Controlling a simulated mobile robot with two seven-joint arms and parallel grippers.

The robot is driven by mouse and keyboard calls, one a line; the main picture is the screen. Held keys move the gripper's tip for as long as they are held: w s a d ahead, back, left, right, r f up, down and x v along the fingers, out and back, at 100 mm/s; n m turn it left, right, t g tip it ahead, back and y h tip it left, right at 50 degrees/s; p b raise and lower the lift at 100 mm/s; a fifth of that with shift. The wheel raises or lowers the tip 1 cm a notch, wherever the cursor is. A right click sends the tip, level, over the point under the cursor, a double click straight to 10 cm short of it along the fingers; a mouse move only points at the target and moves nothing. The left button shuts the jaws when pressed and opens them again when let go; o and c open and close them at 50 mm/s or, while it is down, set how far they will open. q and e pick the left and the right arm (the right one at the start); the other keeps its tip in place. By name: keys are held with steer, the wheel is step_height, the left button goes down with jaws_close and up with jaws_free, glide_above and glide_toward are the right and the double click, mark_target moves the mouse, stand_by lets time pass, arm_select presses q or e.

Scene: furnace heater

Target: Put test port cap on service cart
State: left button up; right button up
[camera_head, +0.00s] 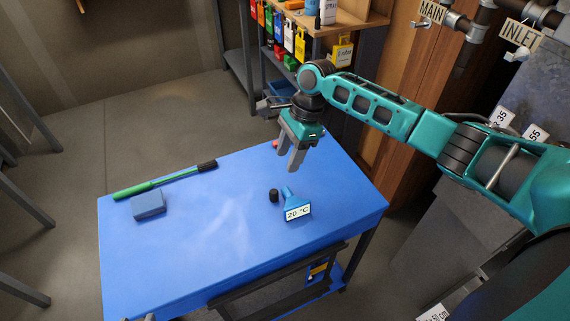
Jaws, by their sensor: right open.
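The service cart (190,250) has a bright blue top and fills the middle of the view. A small dark cylinder (273,195), which looks like the test port cap, stands on the cart top just left of a blue thermometer-like tool (295,205) labelled "20 °C". My right gripper (287,165) points down over the far right part of the cart, fingers apart and nothing between them. The dark cylinder is apart from its fingertips, nearer the camera.
A green-handled tool (165,179) and a blue-grey block (148,205) lie at the cart's left. A small red item (275,143) is partly hidden behind my right gripper. A workbench (325,27) with hanging tags stands behind. The cart's middle is clear.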

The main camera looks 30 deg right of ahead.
steer(key=s+a+f+n+t+y, duration=0.2)
steer(key=s+a+n+t, duration=0.1)
steer(key=a+n, duration=0.35)
steer(key=s+a+f+n+t+y, duration=0.1)
steer(key=s+a+n+t, duration=0.35)
steer(key=a, duration=0.35)
steer(key=s+d+f+n+t+h, duration=0.1)
steer(key=s+d+f+n+t, duration=0.1)
steer(key=s+d+f+n, duration=0.1)
steer(key=shift+s+d+f+n, duration=0.2)
steer(key=shift+s+f+n, duration=0.1)
steer(key=shift+n, duration=0.4)
steer(key=s+d+f+n+t+h, duration=0.1)
steer(key=s+d+f+n+h, duration=0.2)
steer(key=s+d+n, duration=0.2)
steer(key=shift+s+d+f, duration=0.2)
steer(key=shift+s+f, duration=0.15)
steer(key=shift+s, duration=1.15)
